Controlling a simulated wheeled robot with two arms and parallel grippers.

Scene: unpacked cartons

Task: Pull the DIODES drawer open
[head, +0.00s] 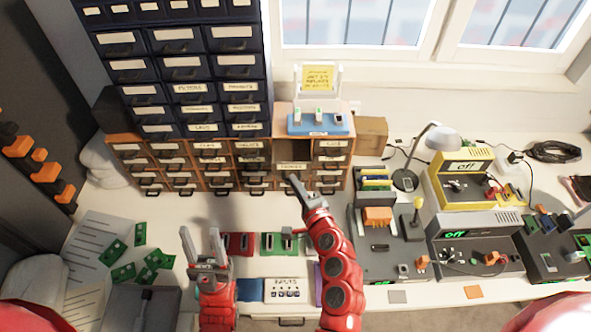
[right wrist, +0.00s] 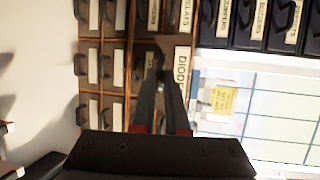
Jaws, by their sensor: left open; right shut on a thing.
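The DIODES drawer is in the top row of the brown drawer cabinet (head: 222,186). Its labelled front (head: 291,166) stands out from the neighbouring fronts, and a dark hollow shows above and behind it. In the right wrist view its DIODES label (right wrist: 181,72) looks large and close, just beyond the fingers. My right gripper (head: 294,180) is at this front, shut on the drawer's handle; the fingers (right wrist: 166,88) hide the handle itself. My left gripper (head: 204,240) is open and empty above the front of the bench, left of my right arm.
A blue stand with a yellow note (head: 318,77) sits on top, above the DIODES drawer. Green boards (head: 150,258) lie at left; a lamp (head: 440,137) and yellow instrument (head: 470,175) stand at right.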

